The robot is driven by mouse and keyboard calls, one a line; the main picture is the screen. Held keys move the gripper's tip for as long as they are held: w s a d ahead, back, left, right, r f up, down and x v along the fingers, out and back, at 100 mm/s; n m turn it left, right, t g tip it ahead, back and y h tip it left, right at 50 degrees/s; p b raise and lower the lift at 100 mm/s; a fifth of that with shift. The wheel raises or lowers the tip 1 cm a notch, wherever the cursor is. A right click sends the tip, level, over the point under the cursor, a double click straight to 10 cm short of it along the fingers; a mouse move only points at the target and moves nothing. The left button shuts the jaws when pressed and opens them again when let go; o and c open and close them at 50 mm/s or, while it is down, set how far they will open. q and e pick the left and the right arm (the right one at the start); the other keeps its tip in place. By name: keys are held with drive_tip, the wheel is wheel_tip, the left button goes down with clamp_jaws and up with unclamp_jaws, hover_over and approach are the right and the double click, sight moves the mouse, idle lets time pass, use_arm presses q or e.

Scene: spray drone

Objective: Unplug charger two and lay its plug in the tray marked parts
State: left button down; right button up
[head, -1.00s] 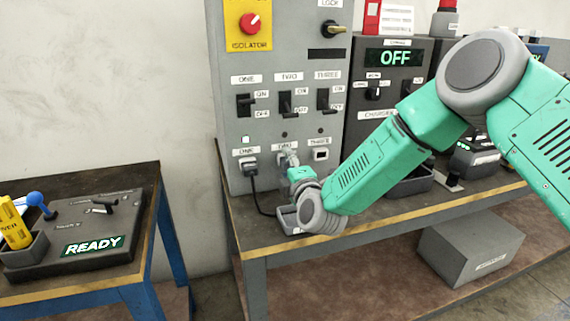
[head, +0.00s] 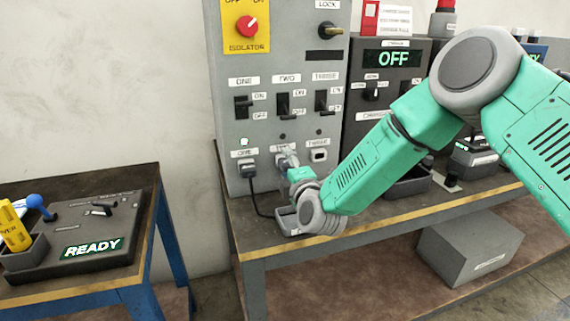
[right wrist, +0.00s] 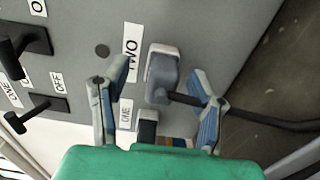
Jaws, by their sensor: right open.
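The grey plug in socket two (right wrist: 163,68) shows in the right wrist view beside the label TWO, with a black cable running off to the right. My right gripper (right wrist: 160,82) is open, with one finger on each side of this plug; contact cannot be told. In the head view my right gripper (head: 290,160) is at socket two and hides most of it. Plug one (head: 249,168) sits in the socket to its left, its black cable hanging down. A small grey tray (head: 287,224) stands on the bench below; I cannot read a parts mark. My left gripper is out of view.
The charger panel (head: 228,130) carries three switches and a red isolator knob (head: 247,26). A dark unit reading OFF (head: 392,57) and another tray (head: 408,187) stand to the right. A separate table at left holds a READY box (head: 92,248). A gap separates the two tables.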

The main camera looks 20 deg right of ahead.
idle(0.6)
drive_tip(key=shift+c, duration=0.4)
clamp_jaws()
drive_tip(key=shift+s+p, duration=0.1)
drive_tip(key=shift+p, duration=0.2)
drive_tip(key=shift+s+p, duration=0.3)
drive_tip(key=shift+s, duration=0.25)
drive_tip(key=shift+s+d+p, duration=0.1)
drive_tip(key=shift+s+p, duration=0.95)
drive_tip(key=shift+s, duration=1.3)
